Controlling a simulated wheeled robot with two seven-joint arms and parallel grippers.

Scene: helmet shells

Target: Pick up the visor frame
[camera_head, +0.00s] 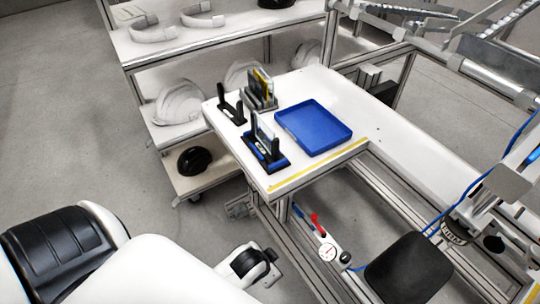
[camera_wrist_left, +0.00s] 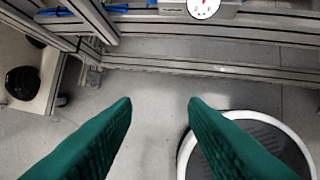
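Two white curved bands lie on the top shelf of the rack in the head view, a nearer one (camera_head: 151,28) and a farther one (camera_head: 202,16). They look like helmet or visor frames, but I cannot tell whether either is the visor frame. My left gripper (camera_wrist_left: 160,102) shows two green fingers, spread apart and empty, over the floor in the left wrist view. In the head view my left arm comes in at the bottom left, low and well away from the rack; its fingertips do not show clearly. My right gripper is not in view.
The white table (camera_head: 345,92) carries a blue tray (camera_head: 313,127), an upright black holder (camera_head: 263,155) and other stands. White shells (camera_head: 179,103) sit on the lower shelf, a black shell (camera_head: 195,160) at the bottom. Metal framing and a gauge (camera_head: 327,252) stand below the table edge.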

